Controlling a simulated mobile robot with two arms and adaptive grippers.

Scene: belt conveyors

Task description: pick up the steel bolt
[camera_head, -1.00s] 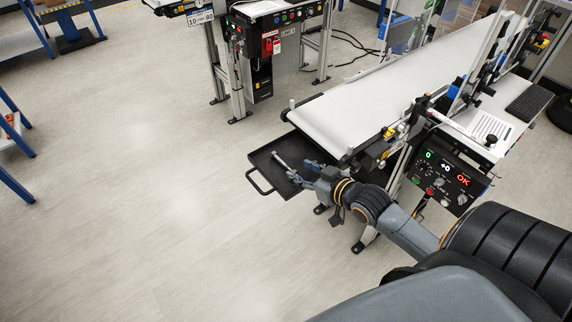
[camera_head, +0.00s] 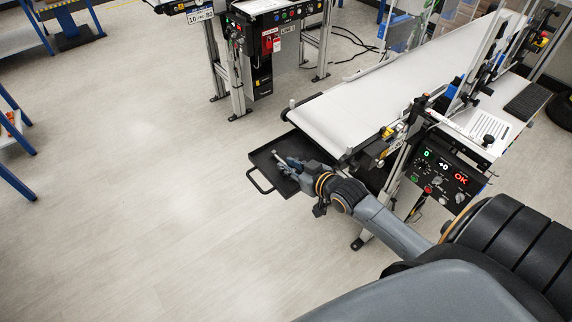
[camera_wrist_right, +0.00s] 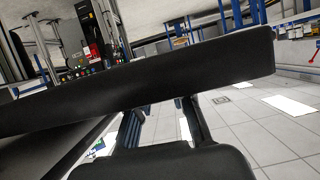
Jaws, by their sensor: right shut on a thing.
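The steel bolt (camera_head: 279,157) is a small, light metal piece at the black tray (camera_head: 259,161) by the near end of the white belt. Only its end shows past the fingers; the rest is hidden. My right gripper (camera_head: 288,164) reaches in from the right over the tray and is shut on the bolt. Whether the bolt touches the tray I cannot tell. The right wrist view shows the fingers (camera_wrist_right: 163,120) below a wide dark bar, and the bolt cannot be made out there. My left gripper is not in view.
The white belt conveyor (camera_head: 390,95) rises just behind the tray, close to my right wrist. Its control box (camera_head: 446,176) with an OK display stands to the right. A second conveyor stand (camera_head: 262,70) is at the back. The floor at left is free.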

